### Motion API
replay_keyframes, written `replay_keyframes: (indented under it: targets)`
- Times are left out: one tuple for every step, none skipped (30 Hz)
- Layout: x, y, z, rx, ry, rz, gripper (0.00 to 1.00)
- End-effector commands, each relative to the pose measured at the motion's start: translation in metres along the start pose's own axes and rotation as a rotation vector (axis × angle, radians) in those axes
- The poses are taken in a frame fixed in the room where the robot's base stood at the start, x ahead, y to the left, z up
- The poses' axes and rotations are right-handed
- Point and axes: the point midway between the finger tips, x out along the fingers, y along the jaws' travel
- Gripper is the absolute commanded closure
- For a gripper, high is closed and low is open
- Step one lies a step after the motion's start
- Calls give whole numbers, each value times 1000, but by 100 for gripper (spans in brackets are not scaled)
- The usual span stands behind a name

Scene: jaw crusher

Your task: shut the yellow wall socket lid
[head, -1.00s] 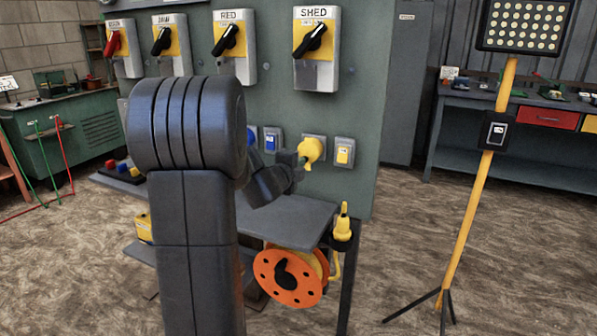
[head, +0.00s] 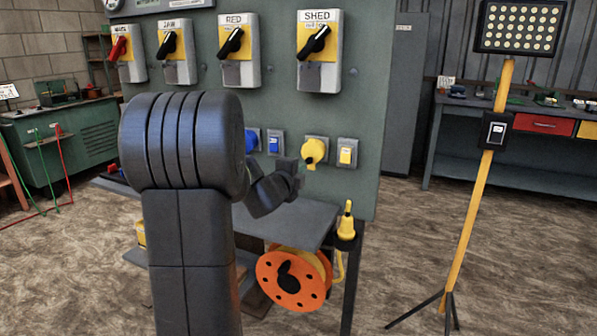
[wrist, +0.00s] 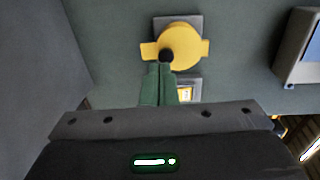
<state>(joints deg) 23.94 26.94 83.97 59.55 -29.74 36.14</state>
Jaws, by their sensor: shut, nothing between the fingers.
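The yellow wall socket (head: 314,152) is on the green panel, right of my forearm in the head view. In the wrist view its yellow round face (wrist: 181,42) has a tab on each side and a dark round spot at its lower edge. The face looks like a plain cover lying close to the socket, but I cannot tell whether it is fully shut. My gripper (wrist: 160,68) is shut and empty, its fingertips just below the dark spot. I cannot tell whether they touch the socket. In the head view my wrist is just left of the socket.
A grey switch box with a yellow rocker (head: 346,153) is right of the socket, and a blue one (head: 274,141) is left of it. Large isolators (head: 319,52) line the panel above. A grey shelf (head: 284,220) juts out below, with an orange cable reel (head: 291,281) under it.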

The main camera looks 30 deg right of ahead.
Motion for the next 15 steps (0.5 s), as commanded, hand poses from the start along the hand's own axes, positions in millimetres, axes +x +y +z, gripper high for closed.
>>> replay_keyframes:
  targets:
    - [-1,1,-2,0,0,-1,100]
    - [-4,0,-2,0,-1,-1,100]
    - [-11,0,-1,0,-2,-1,100]
    - [-16,0,-1,0,-2,0,100]
    - [-20,0,-1,0,-2,-1,100]
    - [-26,1,-1,-1,-2,-1,100]
    - [-31,1,-1,-1,-3,-1,100]
    - [-36,2,-1,-1,-3,0,100]
    - [-43,2,-1,0,-2,-1,100]
    - [-48,2,-1,0,-2,-1,100]
    - [-54,3,-1,0,-3,0,100]
    - [-61,3,0,0,-3,0,100]
    - [-67,3,-1,1,-2,-1,100]
    - [-72,4,-1,1,-2,-1,100]
    - [-78,5,-1,0,-3,0,100]
